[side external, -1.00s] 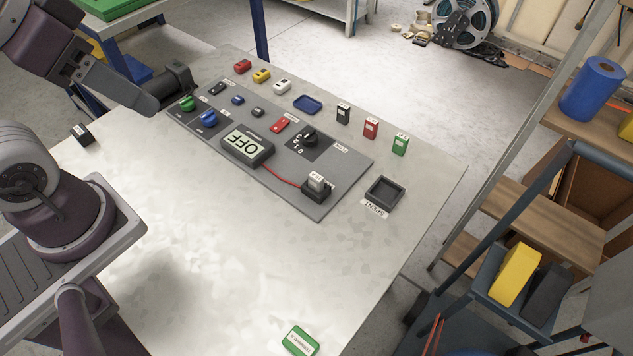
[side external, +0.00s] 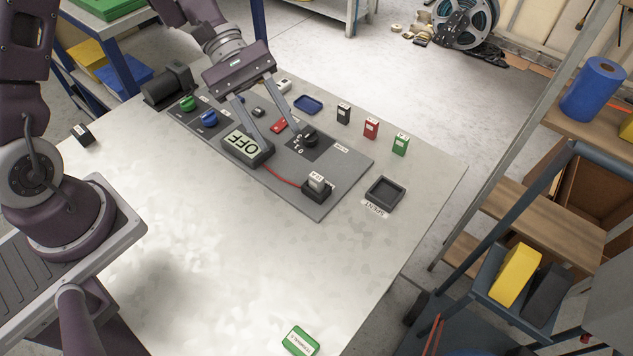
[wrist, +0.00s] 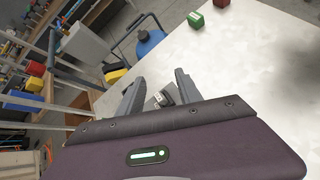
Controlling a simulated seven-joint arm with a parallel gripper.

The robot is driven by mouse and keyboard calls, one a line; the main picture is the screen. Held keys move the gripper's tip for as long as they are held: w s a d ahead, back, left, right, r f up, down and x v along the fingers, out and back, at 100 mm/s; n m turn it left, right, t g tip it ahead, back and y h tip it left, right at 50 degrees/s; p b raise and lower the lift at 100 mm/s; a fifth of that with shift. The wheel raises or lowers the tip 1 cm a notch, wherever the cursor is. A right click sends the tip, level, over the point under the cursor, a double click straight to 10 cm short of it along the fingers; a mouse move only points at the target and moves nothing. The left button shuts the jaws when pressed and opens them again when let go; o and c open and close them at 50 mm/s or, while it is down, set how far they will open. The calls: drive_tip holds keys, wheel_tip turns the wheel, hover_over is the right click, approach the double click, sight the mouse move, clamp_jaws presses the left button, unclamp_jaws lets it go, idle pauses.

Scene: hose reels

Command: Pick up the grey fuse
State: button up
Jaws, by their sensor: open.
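The grey fuse (side external: 317,182) stands upright in a black holder (side external: 314,194) at the near right end of the grey panel (side external: 318,212). It has a pale label on top. My gripper (side external: 285,137) is open and empty, above the middle of the panel, to the left of the fuse and apart from it. Its two fingers point down towards the display and the dial. In the wrist view my gripper (wrist: 158,95) has its fingers spread, with a small greyish shape between them that I cannot make out.
The OFF display (side external: 247,146) and dial (side external: 309,138) are on the panel. Black (side external: 343,114), red (side external: 371,129) and green (side external: 400,145) fuses stand behind it. A dark SPENT tray (side external: 384,193) sits right of the panel. The near tabletop is mostly clear, with a green block (side external: 299,341).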

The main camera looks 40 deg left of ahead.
sight(314, 175)
drive_tip(key=w+f+n+h, duration=0.1)
drive_tip(key=f+n, duration=0.1)
drive_tip(key=f, duration=0.1)
drive_tip(key=w+f+n+t+h, duration=0.1)
drive_tip(key=f+n, duration=0.1)
drive_tip(key=f, duration=0.1)
drive_tip(key=w+a+f+n+h, duration=0.1)
drive_tip(key=f, duration=0.2)
drive_tip(key=shift+w+f+n+t, duration=0.2)
drive_tip(key=shift+n+t, duration=0.2)
drive_tip(key=x, duration=0.4)
drive_tip(key=f+x, duration=0.1)
drive_tip(key=x, duration=0.2)
drive_tip(key=shift+w+a+f, duration=0.1)
drive_tip(key=shift+w, duration=0.25)
drive_tip(key=shift+c, duration=0.4)
clamp_jaws()
